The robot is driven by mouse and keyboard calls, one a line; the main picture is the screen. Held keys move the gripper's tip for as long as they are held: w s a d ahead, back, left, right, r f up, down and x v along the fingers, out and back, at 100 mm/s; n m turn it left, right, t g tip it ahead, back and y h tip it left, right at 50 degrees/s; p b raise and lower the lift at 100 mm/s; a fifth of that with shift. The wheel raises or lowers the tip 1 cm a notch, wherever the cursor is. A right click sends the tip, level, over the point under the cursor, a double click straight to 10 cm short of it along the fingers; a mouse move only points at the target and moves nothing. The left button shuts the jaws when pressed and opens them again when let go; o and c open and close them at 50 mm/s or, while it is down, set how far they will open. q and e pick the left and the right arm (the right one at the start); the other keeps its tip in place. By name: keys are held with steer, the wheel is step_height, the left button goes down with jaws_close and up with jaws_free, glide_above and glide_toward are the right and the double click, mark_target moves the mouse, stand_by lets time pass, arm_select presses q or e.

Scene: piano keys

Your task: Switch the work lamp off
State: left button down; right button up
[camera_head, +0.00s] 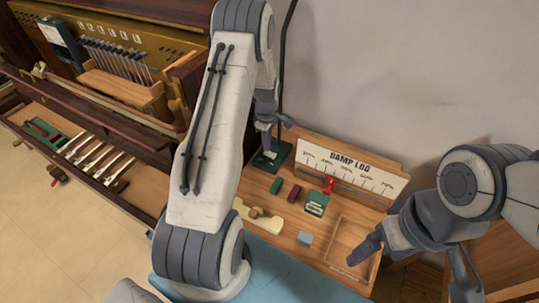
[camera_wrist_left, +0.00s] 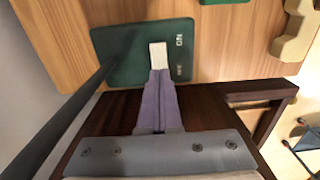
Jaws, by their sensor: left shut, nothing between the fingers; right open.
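The work lamp's green base (camera_head: 263,163) stands on the left end of the small wooden table. Its dark pole (camera_head: 286,60) rises behind my left arm; the lamp head is out of view. In the left wrist view the base (camera_wrist_left: 120,60) carries a white switch (camera_wrist_left: 158,53), with "ON" printed at its upper right and a smaller, unclear label lower down. My left gripper (camera_wrist_left: 160,73) is shut and empty, its tips at the switch's lower end; contact cannot be told. It also shows in the head view (camera_head: 268,142). My right gripper (camera_head: 366,248) is open over the tray.
A "DAMP LOG" board (camera_head: 350,168) stands at the table's back. Green and dark red blocks (camera_head: 276,185), a red item (camera_head: 329,185), a cream piece (camera_head: 258,220) and a grey block (camera_head: 304,238) lie before it. The opened piano (camera_head: 120,130) is at left.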

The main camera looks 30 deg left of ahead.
arm_select(q)
steer(key=shift+f+b, duration=0.6)
steer(key=shift+f, duration=0.35)
stand_by(0.4)
steer(key=shift+r+p, duration=2.55)
steer(key=shift+r, duration=1)
